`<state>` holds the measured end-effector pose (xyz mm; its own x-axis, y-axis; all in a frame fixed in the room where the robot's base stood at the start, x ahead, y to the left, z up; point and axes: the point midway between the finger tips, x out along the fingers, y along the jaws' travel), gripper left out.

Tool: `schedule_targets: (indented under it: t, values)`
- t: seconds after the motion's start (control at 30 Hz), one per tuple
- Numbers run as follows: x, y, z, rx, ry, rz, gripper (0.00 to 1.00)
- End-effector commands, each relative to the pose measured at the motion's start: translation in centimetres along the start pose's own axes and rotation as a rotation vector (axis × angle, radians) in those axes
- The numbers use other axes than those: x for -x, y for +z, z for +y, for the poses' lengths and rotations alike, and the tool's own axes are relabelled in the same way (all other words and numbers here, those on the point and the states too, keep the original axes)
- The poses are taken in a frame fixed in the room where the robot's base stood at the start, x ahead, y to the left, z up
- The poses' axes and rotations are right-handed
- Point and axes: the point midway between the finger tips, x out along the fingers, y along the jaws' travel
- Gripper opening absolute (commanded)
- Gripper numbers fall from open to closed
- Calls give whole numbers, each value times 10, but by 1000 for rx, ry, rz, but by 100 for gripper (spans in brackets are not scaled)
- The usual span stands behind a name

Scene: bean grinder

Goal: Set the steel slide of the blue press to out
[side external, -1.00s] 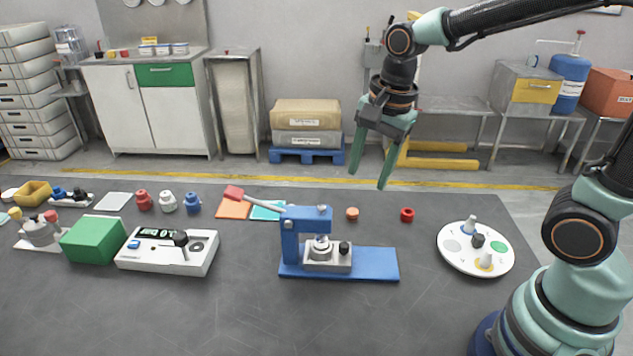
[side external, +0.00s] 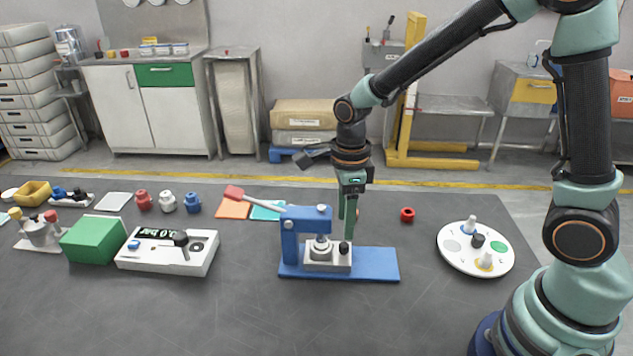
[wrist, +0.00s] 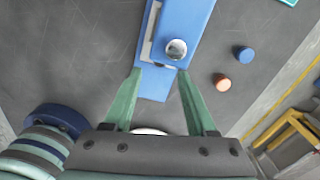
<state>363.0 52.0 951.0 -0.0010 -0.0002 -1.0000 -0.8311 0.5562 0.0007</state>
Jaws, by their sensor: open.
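The blue press (side external: 305,235) stands upright on its blue base (side external: 375,264), with its red-tipped lever (side external: 234,192) raised to the left. Its steel slide (side external: 325,260) is a grey block low under the press head, with a black knob (side external: 344,246) at its right end. My gripper (side external: 348,229) is open, pointing down behind and close to the knob; contact cannot be told. In the wrist view my open gripper (wrist: 159,72) has one finger on each side of the blue press (wrist: 180,20). The slide is mostly hidden there.
An orange disc (wrist: 222,82) and a blue round piece (wrist: 246,54) lie beside the press. A red ring (side external: 407,214) and a white round plate (side external: 450,262) with pegs are to the right. The front table is clear.

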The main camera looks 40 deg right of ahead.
Motion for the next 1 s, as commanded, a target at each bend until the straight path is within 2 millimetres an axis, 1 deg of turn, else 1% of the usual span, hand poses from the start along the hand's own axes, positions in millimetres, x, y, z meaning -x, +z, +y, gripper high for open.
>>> schedule_targets:
  t: [0.03,0.1,0.2,0.3,0.5,0.77,0.8,0.87,0.9,0.93,1.0]
  values:
    - [-11,-1,1,0,5,5,57]
    - [-24,-1,1,0,4,3,57]
    - [-39,-1,1,1,3,3,57]
    - [-49,0,0,1,2,2,57]
    - [-58,0,0,1,0,0,57]
    - [-59,0,0,1,-1,-1,57]
    - [-59,0,0,1,-1,-1,42]
    - [-59,0,0,1,-1,-1,19]
    - [-59,0,0,1,-1,-1,3]
    - [-59,0,0,1,-1,-1,0]
    - [-59,0,0,1,-1,-1,0]
